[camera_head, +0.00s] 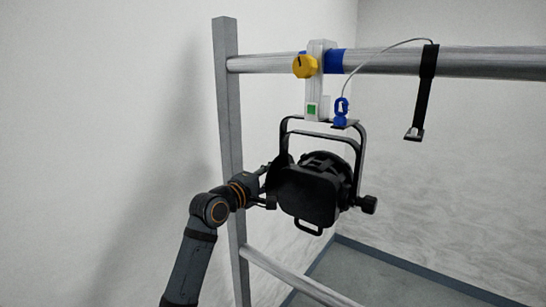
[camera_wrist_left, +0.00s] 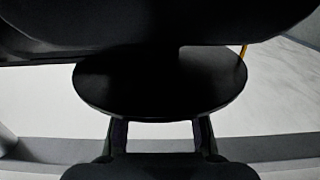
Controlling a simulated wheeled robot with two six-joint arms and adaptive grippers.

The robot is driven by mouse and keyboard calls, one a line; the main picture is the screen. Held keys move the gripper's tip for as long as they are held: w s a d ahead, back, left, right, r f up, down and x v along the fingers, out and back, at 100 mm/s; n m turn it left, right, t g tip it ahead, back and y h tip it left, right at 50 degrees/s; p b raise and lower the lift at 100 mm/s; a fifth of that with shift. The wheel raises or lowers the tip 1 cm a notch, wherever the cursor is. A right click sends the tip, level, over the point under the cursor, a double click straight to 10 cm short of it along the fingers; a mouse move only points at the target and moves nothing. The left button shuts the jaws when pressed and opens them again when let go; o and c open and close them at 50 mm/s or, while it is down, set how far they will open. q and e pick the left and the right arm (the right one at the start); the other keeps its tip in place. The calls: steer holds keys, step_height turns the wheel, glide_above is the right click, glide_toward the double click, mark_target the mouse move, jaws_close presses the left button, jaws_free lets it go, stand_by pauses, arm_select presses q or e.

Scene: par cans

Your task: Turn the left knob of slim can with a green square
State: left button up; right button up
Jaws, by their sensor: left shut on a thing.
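The slim black can (camera_head: 308,195) hangs by its yoke (camera_head: 325,128) from a clamp on the upper rail. A small green square (camera_head: 311,109) shows on the white clamp plate. My left gripper (camera_head: 266,191) is at the can's left side. In the left wrist view its fingers (camera_wrist_left: 160,135) stand on both sides of a dark round disc, the left knob (camera_wrist_left: 160,95), and are shut on it. The left knob is mostly hidden in the head view. The right knob (camera_head: 369,204) shows on the other side. My right gripper is not in view.
A yellow clamp knob (camera_head: 305,66) and a blue hook (camera_head: 341,108) with a thin cable are above the can. A black strap (camera_head: 428,85) hangs from the upper rail (camera_head: 480,63). A grey post (camera_head: 229,150) stands behind my left wrist.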

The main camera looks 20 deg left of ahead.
arm_select(q)
steer(key=g+p, duration=0.1)
steer(key=p, duration=0.1)
steer(key=g+y+p, duration=0.1)
steer(key=p, duration=0.1)
steer(key=shift+r+g, duration=0.4)
steer(key=shift+f+g, duration=0.15)
steer(key=shift+g, duration=0.25)
steer(key=shift+f+g+y+p, duration=0.1)
steer(key=shift+g+y+p, duration=0.2)
steer(key=shift+g+y, duration=0.35)
steer(key=g+y, duration=0.1)
steer(key=g, duration=0.2)
steer(key=shift+g, duration=0.35)
steer(key=shift+f+g+y, duration=0.15)
steer(key=shift+g+y, duration=0.5)
steer(key=shift+g, duration=1.25)
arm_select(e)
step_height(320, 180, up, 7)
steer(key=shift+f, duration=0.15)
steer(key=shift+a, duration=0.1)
